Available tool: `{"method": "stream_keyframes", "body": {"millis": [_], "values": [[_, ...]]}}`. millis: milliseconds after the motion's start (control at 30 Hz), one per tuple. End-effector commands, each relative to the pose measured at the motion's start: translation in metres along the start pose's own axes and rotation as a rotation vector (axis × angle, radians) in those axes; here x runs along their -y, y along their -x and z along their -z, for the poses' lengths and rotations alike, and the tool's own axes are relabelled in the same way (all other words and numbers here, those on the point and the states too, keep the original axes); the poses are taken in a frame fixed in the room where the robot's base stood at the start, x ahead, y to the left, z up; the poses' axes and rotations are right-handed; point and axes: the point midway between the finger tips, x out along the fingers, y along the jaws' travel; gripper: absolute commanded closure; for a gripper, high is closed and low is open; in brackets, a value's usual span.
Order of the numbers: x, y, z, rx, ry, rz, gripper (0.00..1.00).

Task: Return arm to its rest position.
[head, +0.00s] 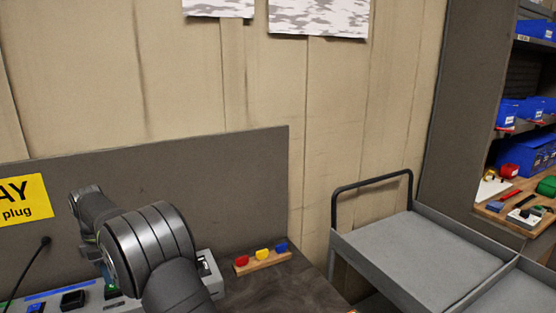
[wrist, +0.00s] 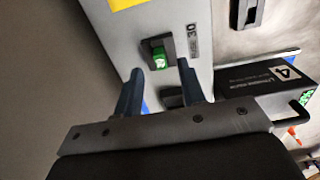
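My gripper (wrist: 160,72) shows in the wrist view with its two dark blue fingers spread apart. Nothing is held between them. Beyond the fingertips, a green piece (wrist: 159,60) sits in a dark socket on a light grey panel (wrist: 185,18). The fingers appear apart from the green piece, though the exact distance is unclear. In the head view my arm (head: 150,245) reaches over the bench at the lower left, and its links hide the gripper.
A black box marked 4 (wrist: 265,82) is right of the fingers. A wooden block with red, yellow and blue pieces (head: 262,262) stands right of my arm. A grey cart (head: 400,250) and shelves with blue bins (head: 525,155) are farther right. A black cable (head: 30,262) hangs at left.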

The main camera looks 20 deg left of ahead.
Motion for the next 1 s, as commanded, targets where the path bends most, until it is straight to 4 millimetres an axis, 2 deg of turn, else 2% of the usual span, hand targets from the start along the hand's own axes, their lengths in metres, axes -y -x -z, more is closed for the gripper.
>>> {"method": "stream_keyframes", "body": {"millis": [100,300,767,1000], "values": [[0.0,0.023,0.0,-0.001,0.0,-0.002,0.63],[0.001,0.049,-0.001,0.001,0.0,0.001,0.63],[0.007,0.046,-0.006,0.001,0.0,0.002,0.63],[0.007,0.046,-0.006,0.001,0.0,0.002,0.18]]}}
